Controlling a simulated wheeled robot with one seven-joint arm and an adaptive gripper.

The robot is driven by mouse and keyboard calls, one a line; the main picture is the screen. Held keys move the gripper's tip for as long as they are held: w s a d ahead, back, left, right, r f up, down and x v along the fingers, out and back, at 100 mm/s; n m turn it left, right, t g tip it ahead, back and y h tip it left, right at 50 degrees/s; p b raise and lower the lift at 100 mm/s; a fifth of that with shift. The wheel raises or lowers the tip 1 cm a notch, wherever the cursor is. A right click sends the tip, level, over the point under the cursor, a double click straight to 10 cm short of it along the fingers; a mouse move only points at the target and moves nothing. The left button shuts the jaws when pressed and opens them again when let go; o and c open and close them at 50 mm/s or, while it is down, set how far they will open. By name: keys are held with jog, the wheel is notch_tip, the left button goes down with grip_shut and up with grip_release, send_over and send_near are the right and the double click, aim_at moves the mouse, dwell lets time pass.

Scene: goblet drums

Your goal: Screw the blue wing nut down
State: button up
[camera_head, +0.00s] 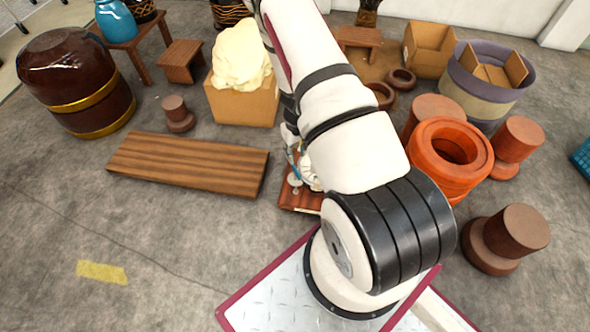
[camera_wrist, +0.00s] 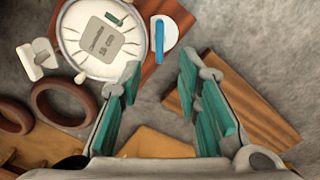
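The blue wing nut (camera_wrist: 159,42) shows edge-on as a narrow blue bar in the wrist view. It is against a white rounded plate at the right side of a round, pale drum-like piece (camera_wrist: 98,38) with a grey label. My gripper (camera_wrist: 160,72) is open. Its two teal-padded fingers are apart with nothing between them, and the blue wing nut appears just beyond the fingertips. A white wing-shaped piece (camera_wrist: 38,60) is on the opposite side.
A reddish-brown board (camera_head: 290,197) lies under the drum-like piece. A long wooden plank (camera_head: 188,164) is to the left, and orange rings (camera_head: 446,188) are to the right. Brown rings (camera_wrist: 62,104) lie close by in the wrist view. Open floor (camera_head: 170,235) is at front left.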

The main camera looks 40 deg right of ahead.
aim_at(296, 170)
notch_tip(296, 170, down, 10)
jog(key=b, duration=0.3)
grip_shut()
